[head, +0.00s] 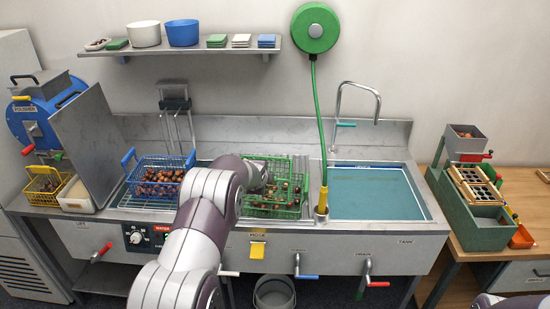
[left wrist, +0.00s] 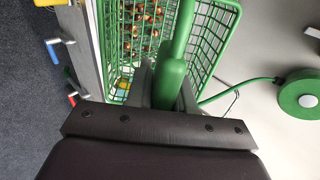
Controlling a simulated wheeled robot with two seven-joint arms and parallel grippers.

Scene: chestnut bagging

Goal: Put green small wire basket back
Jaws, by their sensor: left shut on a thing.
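The green small wire basket (head: 272,212) is over the middle bay of the steel counter, between the blue basket and the water tank. Brown chestnuts show in or through its mesh; I cannot tell whether all lie inside it. My left gripper (head: 262,178) is at the basket, partly hidden by my own arm in the head view. In the left wrist view my left gripper (left wrist: 166,84) is shut on the basket's thick green handle (left wrist: 174,70), with the green mesh (left wrist: 216,32) just beyond. I cannot tell whether the basket is resting or raised. My right gripper is out of view.
A blue wire basket (head: 153,189) of chestnuts stands left of my arm. The water tank (head: 376,193) lies right, past a green hose (head: 319,120) hanging from its reel (head: 314,28). Lever handles (head: 307,277) stick out along the front. A shelf (head: 180,49) hangs above.

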